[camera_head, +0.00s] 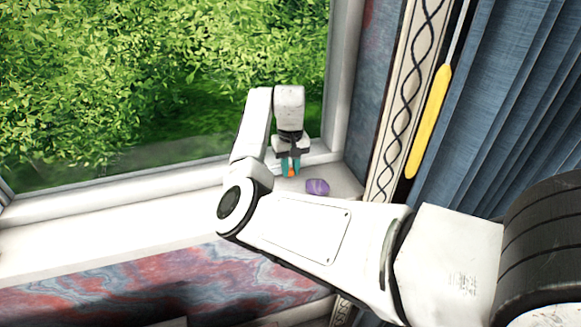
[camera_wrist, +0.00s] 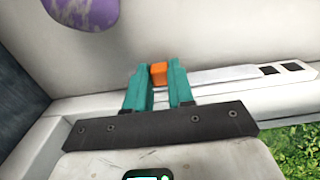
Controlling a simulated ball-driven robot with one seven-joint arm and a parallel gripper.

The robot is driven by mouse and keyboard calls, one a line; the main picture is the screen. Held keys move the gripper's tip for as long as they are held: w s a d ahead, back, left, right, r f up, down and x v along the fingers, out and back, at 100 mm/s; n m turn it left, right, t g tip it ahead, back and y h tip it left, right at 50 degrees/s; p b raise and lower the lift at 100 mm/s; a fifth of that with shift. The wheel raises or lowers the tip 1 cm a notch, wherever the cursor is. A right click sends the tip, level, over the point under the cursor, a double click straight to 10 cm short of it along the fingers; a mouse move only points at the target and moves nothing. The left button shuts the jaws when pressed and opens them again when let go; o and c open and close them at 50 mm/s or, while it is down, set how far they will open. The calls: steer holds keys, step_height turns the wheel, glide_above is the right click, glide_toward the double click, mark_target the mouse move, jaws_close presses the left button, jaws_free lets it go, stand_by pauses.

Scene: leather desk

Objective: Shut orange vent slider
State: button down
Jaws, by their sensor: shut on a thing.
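The orange vent slider (camera_wrist: 159,74) is a small orange block on a pale vent strip (camera_wrist: 230,76) along the window frame. In the wrist view it sits between the teal fingertips of my gripper (camera_wrist: 158,85), which is shut on it. The strip runs to the right of the slider, with dark square openings (camera_wrist: 292,66) near its right end. In the head view my gripper (camera_head: 290,167) is low at the window's right corner, and a bit of the orange slider (camera_head: 291,173) shows between its fingers.
A purple object (camera_head: 317,186) lies on the white sill (camera_head: 130,226) just right of my gripper; it also shows at the wrist view's upper left (camera_wrist: 82,12). A blue curtain (camera_head: 500,100) and a yellow-handled rod (camera_head: 428,120) hang at the right. The left sill is clear.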

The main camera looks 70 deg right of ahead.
steer(key=shift+w+a+p, duration=1.1)
steer(key=shift+w+a, duration=1)
steer(key=shift+w, duration=0.3)
steer(key=c, duration=1)
jaws_free()
steer(key=shift+w+a, duration=0.1)
steer(key=shift+o, duration=0.2)
steer(key=shift+r, duration=0.55)
step_height(320, 180, up, 10)
steer(key=b, duration=0.1)
steer(key=shift+f, duration=0.2)
steer(key=shift+f, duration=0.1)
